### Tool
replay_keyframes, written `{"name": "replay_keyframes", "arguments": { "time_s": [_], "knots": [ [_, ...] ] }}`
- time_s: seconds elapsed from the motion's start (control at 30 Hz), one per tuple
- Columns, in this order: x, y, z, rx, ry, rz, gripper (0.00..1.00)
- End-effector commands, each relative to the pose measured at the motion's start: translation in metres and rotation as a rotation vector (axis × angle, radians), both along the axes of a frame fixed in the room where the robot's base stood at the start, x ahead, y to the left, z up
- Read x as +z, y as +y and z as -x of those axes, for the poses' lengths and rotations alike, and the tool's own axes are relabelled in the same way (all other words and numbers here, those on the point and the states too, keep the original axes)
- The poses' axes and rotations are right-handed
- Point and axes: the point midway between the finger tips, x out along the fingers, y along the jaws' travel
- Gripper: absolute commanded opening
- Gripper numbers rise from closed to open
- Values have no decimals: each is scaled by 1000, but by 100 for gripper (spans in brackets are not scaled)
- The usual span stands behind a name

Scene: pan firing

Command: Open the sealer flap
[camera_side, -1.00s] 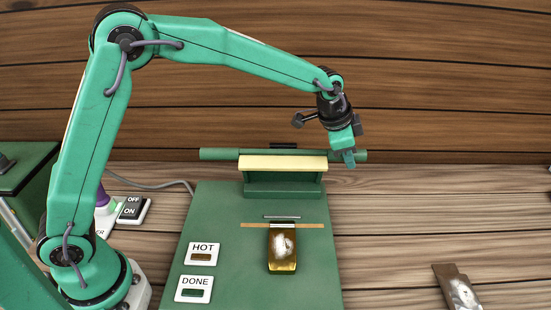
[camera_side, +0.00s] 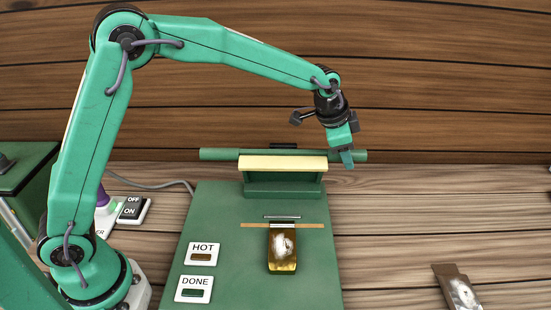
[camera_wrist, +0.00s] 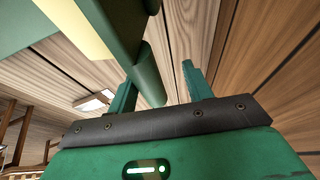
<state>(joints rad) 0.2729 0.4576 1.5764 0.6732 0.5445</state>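The sealer (camera_side: 215,230) is a green plate with a brown sealing strip (camera_side: 315,225) across it. Its flap (camera_side: 283,163) stands raised at the back, its cream pad showing and a long green bar (camera_side: 220,154) sticking out at both sides. My gripper (camera_side: 347,160) is by the bar's right end. In the wrist view my gripper (camera_wrist: 158,73) is open, with the rounded bar end (camera_wrist: 150,75) showing between its spread fingers. I cannot tell whether a finger touches the bar. A gold pouch (camera_side: 282,263) with a pale patch lies on the plate, its top edge at the strip.
HOT (camera_side: 203,252) and DONE (camera_side: 195,288) indicator panels sit on the plate's front left. An OFF/ON switch (camera_side: 131,210) stands to the left. Another pouch (camera_side: 457,288) lies on the wooden table at the right, with bare table between it and the sealer.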

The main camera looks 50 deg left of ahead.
Motion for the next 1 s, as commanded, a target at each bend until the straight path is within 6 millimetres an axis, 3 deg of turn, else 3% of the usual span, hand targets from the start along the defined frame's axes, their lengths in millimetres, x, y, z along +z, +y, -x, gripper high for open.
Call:
{"name": "replay_keyframes", "arguments": {
  "time_s": [0.27,0.73,1.0],
  "knots": [
    [12,1,3,1,-5,2,49],
    [62,8,27,1,-3,1,49],
    [71,9,32,0,0,0,49]
  ]
}}
